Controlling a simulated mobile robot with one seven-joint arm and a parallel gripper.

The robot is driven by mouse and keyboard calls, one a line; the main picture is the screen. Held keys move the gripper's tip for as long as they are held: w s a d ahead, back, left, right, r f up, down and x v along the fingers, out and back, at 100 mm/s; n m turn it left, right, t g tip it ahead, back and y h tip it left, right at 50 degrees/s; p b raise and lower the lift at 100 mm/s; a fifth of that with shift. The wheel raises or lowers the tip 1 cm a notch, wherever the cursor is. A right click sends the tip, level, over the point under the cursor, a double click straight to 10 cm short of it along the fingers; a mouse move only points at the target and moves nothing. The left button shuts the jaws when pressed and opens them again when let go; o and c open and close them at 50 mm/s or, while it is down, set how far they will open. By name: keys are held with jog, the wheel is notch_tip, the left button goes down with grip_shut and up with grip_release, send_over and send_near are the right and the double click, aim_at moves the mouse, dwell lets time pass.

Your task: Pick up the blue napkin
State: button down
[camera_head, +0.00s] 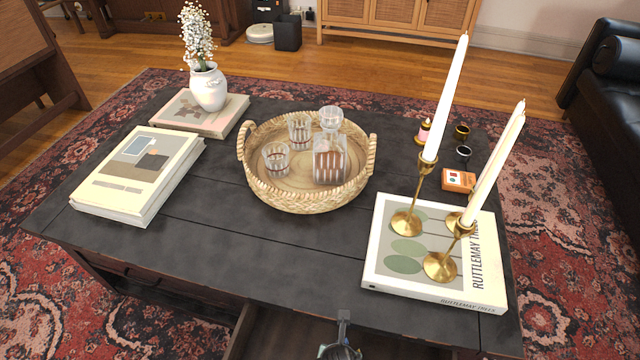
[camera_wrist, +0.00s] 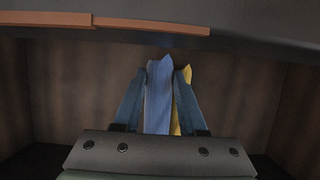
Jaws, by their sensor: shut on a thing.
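The blue napkin (camera_wrist: 158,95) stands upright between the two fingers of my gripper (camera_wrist: 162,78) in the wrist view. My gripper is shut on it. A yellow thing (camera_wrist: 176,122), perhaps another napkin, shows just right of the blue one, by the right finger; I cannot tell whether it is also held. In the head view only a small part of my gripper (camera_head: 342,342) shows at the bottom edge, over the open drawer (camera_head: 285,335) of the dark coffee table (camera_head: 210,235). The napkin is not visible there.
The drawer's brown inner walls (camera_wrist: 60,90) surround the gripper, and the table edge (camera_wrist: 255,45) lies across the top. On the table stand a wicker tray (camera_head: 305,202) with glassware, books, a flower vase (camera_head: 208,88) and tall candles (camera_head: 446,100) in brass holders.

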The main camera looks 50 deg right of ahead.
jog(key=s+d, duration=0.2)
jog(key=s, duration=0.1)
jog(key=s+d+p, duration=0.1)
jog(key=s+d, duration=0.1)
jog(key=s, duration=0.2)
jog(key=s+d+p, duration=0.1)
jog(key=s+d, duration=0.1)
jog(key=s, duration=0.1)
jog(key=shift+s+d, duration=0.1)
jog(key=shift+s, duration=0.2)
